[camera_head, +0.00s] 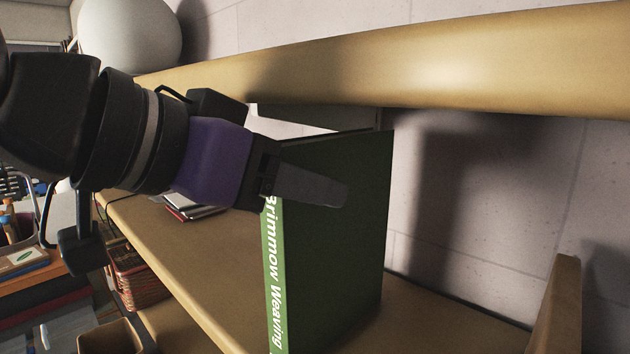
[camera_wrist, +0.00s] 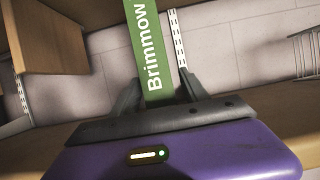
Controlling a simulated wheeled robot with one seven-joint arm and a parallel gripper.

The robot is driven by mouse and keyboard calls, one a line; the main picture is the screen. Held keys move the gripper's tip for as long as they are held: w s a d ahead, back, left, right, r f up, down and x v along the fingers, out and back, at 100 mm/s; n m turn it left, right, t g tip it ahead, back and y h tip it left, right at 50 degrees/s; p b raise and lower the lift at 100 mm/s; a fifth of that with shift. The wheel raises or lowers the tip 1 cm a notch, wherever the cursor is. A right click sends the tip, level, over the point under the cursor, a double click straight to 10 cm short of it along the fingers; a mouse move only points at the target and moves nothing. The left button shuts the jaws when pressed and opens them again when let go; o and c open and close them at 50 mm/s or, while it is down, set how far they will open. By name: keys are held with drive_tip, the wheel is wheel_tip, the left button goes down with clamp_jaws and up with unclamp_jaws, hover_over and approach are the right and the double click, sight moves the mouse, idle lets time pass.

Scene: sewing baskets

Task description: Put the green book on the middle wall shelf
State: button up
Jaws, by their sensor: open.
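The green book (camera_head: 335,260) stands upright on a wooden wall shelf (camera_head: 190,265), below a higher shelf board. Its spine, lettered "Brimmow Weaving", faces my side. My gripper (camera_head: 325,190) is open at the upper part of the book. One finger lies along the near cover; the far finger is mostly hidden behind the book. In the wrist view, the book's spine (camera_wrist: 152,50) passes between the two spread fingers of my gripper (camera_wrist: 162,92). I cannot tell whether either finger touches the book.
The higher shelf board (camera_head: 450,60) runs just above the book and my gripper. A white round object (camera_head: 130,35) sits at its far left. A wooden upright (camera_head: 560,305) stands at right. Small books (camera_head: 190,211) lie farther along the shelf. A wicker basket (camera_head: 140,280) sits lower left.

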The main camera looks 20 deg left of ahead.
drive_tip(key=b+v, duration=0.2)
drive_tip(key=v, duration=1)
drive_tip(key=shift+b, duration=0.35)
drive_tip(key=shift+r, duration=0.1)
